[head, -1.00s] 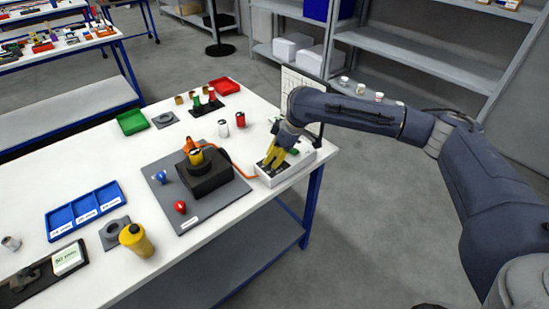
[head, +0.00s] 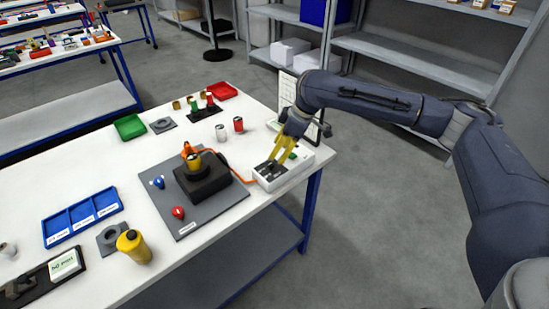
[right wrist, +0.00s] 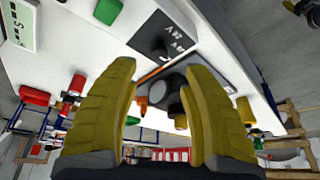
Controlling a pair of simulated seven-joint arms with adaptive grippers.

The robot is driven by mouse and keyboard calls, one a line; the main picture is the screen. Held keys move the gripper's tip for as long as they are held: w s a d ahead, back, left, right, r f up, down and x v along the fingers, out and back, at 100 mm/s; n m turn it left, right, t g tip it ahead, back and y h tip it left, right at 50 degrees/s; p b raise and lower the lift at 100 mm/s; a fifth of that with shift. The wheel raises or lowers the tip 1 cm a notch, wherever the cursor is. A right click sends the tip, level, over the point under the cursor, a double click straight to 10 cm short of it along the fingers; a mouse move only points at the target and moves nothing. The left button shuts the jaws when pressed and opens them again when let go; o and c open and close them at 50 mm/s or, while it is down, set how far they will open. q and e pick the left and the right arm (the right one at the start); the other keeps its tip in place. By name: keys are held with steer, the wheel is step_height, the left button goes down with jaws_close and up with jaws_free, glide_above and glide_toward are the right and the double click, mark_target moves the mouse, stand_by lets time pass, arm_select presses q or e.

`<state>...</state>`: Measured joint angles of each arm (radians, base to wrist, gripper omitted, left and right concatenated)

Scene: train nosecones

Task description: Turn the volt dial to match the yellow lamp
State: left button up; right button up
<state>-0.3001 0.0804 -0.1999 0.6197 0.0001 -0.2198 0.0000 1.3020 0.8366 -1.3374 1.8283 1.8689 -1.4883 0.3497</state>
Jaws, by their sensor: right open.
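A white box (head: 293,174) sits at the table's right corner, with a dark panel (head: 268,171) on top. The right wrist view shows this dark panel (right wrist: 160,38) with white lettering, too blurred to read. A yellow piece with an orange top (head: 195,162), perhaps the lamp, stands on a black block (head: 208,184). An orange cable runs from there to the box. My right gripper (head: 277,160) is open above the box, its yellow fingers apart and empty in the right wrist view (right wrist: 160,68). My left gripper is not in view.
Blue (head: 158,181) and red (head: 178,212) bulb-like pieces stand on the grey mat (head: 207,219). A white and a red can stand behind the box's left side. The table's front edge is close.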

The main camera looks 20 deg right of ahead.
mark_target(271, 163)
steer(key=shift+v, duration=2.75)
steer(key=shift+a, duration=0.1)
steer(key=w+r, duration=0.2)
steer(key=shift+a+r, duration=0.15)
steer(key=shift+r, duration=0.15)
steer(key=a+f+n+g, duration=0.1)
steer(key=f+n, duration=0.1)
steer(key=f, duration=0.2)
steer(key=a+f+n+g, duration=0.1)
steer(key=f+n, duration=0.1)
steer(key=f, duration=0.3)
steer(key=a+f+n, duration=0.1)
steer(key=f+n, duration=0.2)
steer(key=f, duration=0.1)
steer(key=shift+w+a+f+g+y, duration=0.25)
steer(key=shift+w+f+g+y, duration=0.05)
steer(key=shift+f+g, duration=0.1)
steer(key=shift+o, duration=0.2)
